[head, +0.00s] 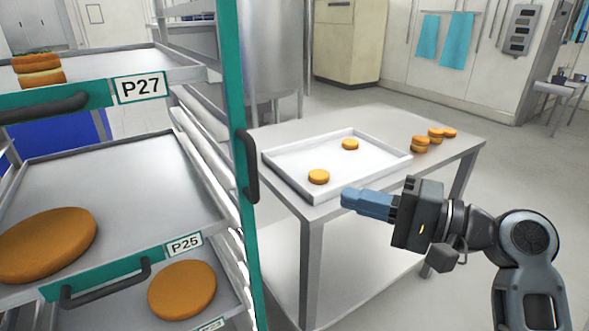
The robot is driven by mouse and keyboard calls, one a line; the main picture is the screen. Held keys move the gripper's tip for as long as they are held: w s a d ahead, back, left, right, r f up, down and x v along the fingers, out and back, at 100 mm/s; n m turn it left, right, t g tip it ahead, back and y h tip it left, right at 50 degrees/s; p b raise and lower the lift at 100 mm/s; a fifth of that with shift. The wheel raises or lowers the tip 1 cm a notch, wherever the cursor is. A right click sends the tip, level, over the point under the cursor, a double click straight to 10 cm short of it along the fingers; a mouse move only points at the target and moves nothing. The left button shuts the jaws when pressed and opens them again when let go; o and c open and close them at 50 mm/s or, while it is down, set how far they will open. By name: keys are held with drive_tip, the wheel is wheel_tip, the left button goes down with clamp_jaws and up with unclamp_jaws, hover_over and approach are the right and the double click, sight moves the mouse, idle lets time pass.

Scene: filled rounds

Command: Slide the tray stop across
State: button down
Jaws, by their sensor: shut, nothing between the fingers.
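A tall teal upright bar (236,150) runs down the front right edge of the tray rack. It carries a black handle (247,165) and looks like the tray stop, though I cannot tell for sure. The bar stands at the right ends of the tray fronts, with its top cut off by the picture. My gripper (347,199) has blue fingers, shut and empty, pointing left.
Rack trays labelled P27 (140,87) and P25 (185,245) have black front handles and hold orange-brown rounds. A steel table (375,127) bears a white tray (290,190) with two small rounds; several more sit beside it. Open floor (525,165) lies right of the table.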

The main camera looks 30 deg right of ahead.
drive_tip(key=shift+d+r+n+y, duration=0.15)
drive_tip(key=shift+d+r+y, duration=0.15)
drive_tip(key=shift+r, duration=0.25)
drive_tip(key=shift+d+r+n+y, duration=0.15)
drive_tip(key=shift+d+r+y, duration=0.15)
drive_tip(key=shift+r, duration=0.2)
drive_tip(key=s+a+p+x, duration=0.1)
drive_tip(key=a+p+x, duration=0.1)
drive_tip(key=x, duration=1)
drive_tip(key=shift+a+f, duration=0.2)
drive_tip(key=shift+a, duration=0.3)
drive_tip(key=a+p, duration=0.2)
drive_tip(key=a, duration=0.4)
drive_tip(key=shift+p, duration=0.4)
